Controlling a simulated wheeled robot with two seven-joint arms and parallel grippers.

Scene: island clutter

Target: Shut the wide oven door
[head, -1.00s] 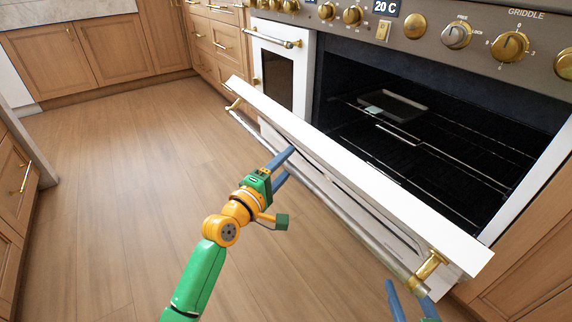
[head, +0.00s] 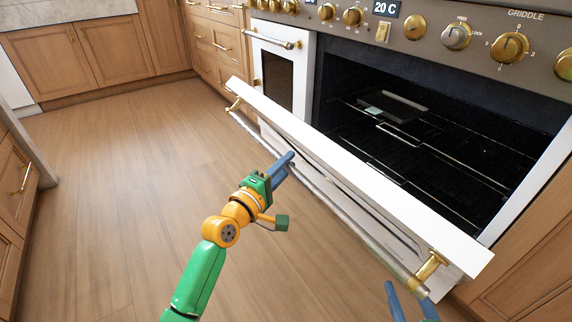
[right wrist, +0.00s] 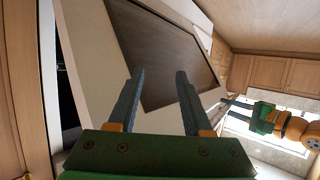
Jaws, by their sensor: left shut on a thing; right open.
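The wide oven door (head: 360,180) is white and hangs partly open, tilted outward from the dark oven cavity. Its long bar handle (head: 345,222) runs along the outer side on gold brackets. My left gripper (head: 284,166) is shut on the handle, left of its middle; the fingers partly hide the contact. My right gripper (head: 408,298) is open and empty near the handle's right end, at the bottom edge of the head view. In the right wrist view its two fingers (right wrist: 160,95) are apart in front of the door's outer face with a dark window (right wrist: 160,50).
Inside the oven are wire racks (head: 420,145) and a tray (head: 395,104). A narrow white oven door (head: 280,70) is closed on the left. Knobs (head: 510,46) line the panel above. The wooden floor (head: 120,180) is clear on the left.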

